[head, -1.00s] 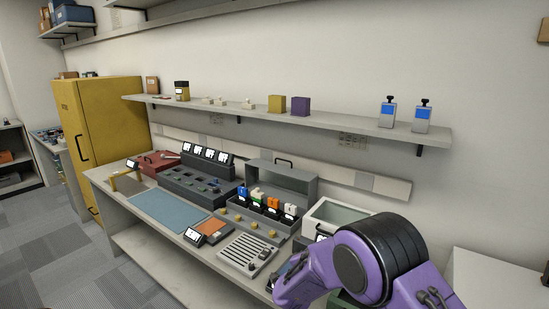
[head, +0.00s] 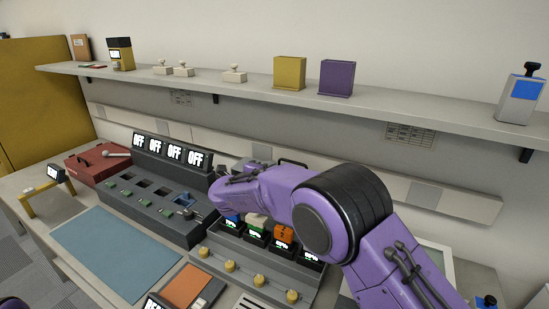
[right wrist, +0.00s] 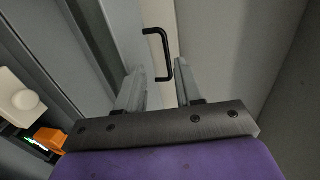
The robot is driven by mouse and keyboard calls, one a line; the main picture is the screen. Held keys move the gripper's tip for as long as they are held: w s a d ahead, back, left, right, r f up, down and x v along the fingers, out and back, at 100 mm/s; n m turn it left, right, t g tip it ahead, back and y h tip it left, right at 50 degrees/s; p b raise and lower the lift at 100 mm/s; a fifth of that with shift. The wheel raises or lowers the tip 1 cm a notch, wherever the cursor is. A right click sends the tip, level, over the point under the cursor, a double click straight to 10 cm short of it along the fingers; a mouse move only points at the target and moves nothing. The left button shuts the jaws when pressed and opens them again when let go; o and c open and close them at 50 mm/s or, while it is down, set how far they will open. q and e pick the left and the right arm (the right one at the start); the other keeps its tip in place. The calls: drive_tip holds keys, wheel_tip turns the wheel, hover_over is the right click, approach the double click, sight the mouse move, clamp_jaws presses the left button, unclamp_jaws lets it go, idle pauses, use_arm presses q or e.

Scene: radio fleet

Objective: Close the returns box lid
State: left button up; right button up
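The grey box with a black handle on its raised lid is mostly hidden behind my right arm in the head view; only the handle (head: 293,163) shows above the arm. In the right wrist view the black handle (right wrist: 160,52) stands out from a light grey panel (right wrist: 133,35). My right gripper (right wrist: 160,80) is open and empty, its two fingers apart. In that picture the handle's lower end lies between the fingertips; I cannot tell whether they touch. In the head view the right gripper is hidden. The left gripper is out of view.
A row of radios (head: 284,234) sits in slots in front of the box, with yellow knobs (head: 231,267) nearer me. A dark console with OFF screens (head: 172,152) and a red case (head: 97,163) stand to the left. The shelf (head: 255,88) runs above. The blue mat (head: 117,252) is clear.

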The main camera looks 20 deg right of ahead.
sight(289, 161)
drive_tip(key=d, duration=0.1)
drive_tip(key=w+d+p, duration=0.1)
drive_tip(key=d+p, duration=0.1)
drive_tip(key=shift+w+d+r, duration=0.1)
drive_tip(key=shift+w+d, duration=0.15)
drive_tip(key=shift+w, duration=0.15)
drive_tip(key=d, duration=0.1)
drive_tip(key=d+p, duration=0.1)
drive_tip(key=shift+d+r, duration=0.35)
drive_tip(key=w+f, duration=0.1)
drive_tip(key=w+d, duration=0.1)
drive_tip(key=w+f, duration=0.1)
drive_tip(key=shift+w+d+f, duration=0.25)
drive_tip(key=shift+w+f, duration=0.1)
drive_tip(key=shift+s+r, duration=0.4)
drive_tip(key=shift+s, duration=0.05)
clamp_jaws()
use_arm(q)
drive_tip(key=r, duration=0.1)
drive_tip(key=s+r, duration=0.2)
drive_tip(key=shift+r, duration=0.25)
use_arm(e)
drive_tip(key=shift+w+r, duration=0.1)
drive_tip(key=shift+r, duration=0.2)
